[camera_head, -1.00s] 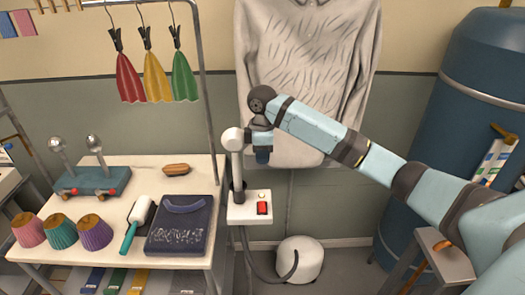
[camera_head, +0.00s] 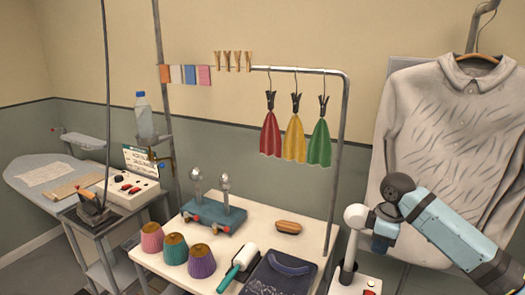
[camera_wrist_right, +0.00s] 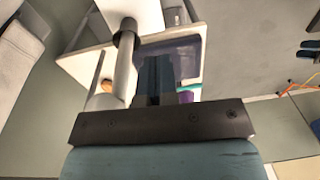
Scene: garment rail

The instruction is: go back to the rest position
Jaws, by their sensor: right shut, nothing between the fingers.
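My right gripper (camera_head: 384,236) hangs beside the head of the upright white steamer handle (camera_head: 349,250), at the right of the head view. I cannot tell whether they touch. The right gripper also shows in the wrist view (camera_wrist_right: 157,72), its dark fingers together with nothing between them. The steamer handle shows there just left of the fingers (camera_wrist_right: 126,62). My right arm comes in from the right, in front of the grey shirt (camera_head: 440,120). My left gripper is in neither current view.
A white table (camera_head: 262,222) holds a dark folded garment (camera_head: 280,278), a lint roller (camera_head: 238,266), an orange-brown brush (camera_head: 289,227) and coloured cups. Red, yellow and green cloths (camera_head: 295,138) hang above it. An ironing board (camera_head: 45,178) stands far left.

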